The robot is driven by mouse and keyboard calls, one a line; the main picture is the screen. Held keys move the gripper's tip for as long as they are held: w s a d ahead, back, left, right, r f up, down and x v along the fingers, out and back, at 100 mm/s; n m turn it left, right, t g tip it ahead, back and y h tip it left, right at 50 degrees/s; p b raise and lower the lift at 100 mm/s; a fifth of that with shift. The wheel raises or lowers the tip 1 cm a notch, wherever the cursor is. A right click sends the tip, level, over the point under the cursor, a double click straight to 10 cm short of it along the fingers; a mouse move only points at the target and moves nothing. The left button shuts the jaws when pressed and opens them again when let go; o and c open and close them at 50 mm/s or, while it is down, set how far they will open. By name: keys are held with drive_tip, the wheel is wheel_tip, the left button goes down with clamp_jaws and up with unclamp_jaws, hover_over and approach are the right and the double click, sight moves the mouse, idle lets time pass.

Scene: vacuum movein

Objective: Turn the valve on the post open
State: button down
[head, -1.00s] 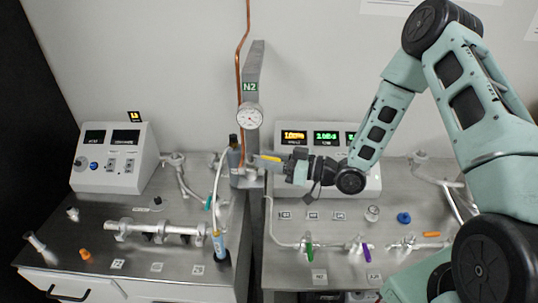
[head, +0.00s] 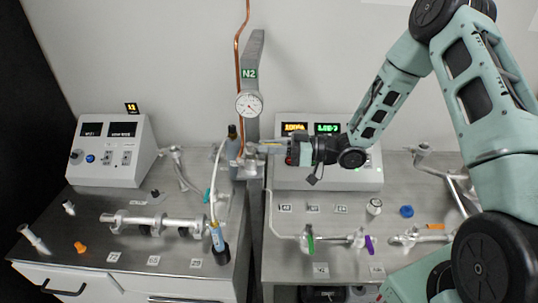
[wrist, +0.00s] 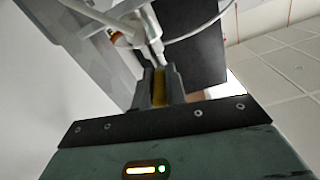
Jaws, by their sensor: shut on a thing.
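Below the gauge is the valve, largely covered by my gripper (head: 265,148), which reaches in from the right. In the wrist view a yellow valve handle (wrist: 159,88) sits between the two fingers of my gripper (wrist: 160,80). The fingers are shut on it. In the head view the handle is mostly hidden by the fingers, so its angle is hard to tell.
A copper pipe (head: 238,70) runs up beside the post. A pale hose (head: 217,175) hangs just left of the valve. A display box (head: 340,177) stands close behind my wrist, and another box (head: 110,157) is at left.

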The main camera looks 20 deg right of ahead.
drive_tip(key=shift+w+n+g, duration=0.15)
drive_tip(key=shift+n+g, duration=0.15)
drive_tip(key=shift+g, duration=0.1)
drive_tip(key=c, duration=1.4)
unclamp_jaws()
drive_tip(key=shift+d, duration=0.1)
drive_tip(key=shift+c, duration=0.2)
drive_tip(key=b+v, duration=0.6)
drive_tip(key=v, duration=1.1)
drive_tip(key=shift+d, duration=0.25)
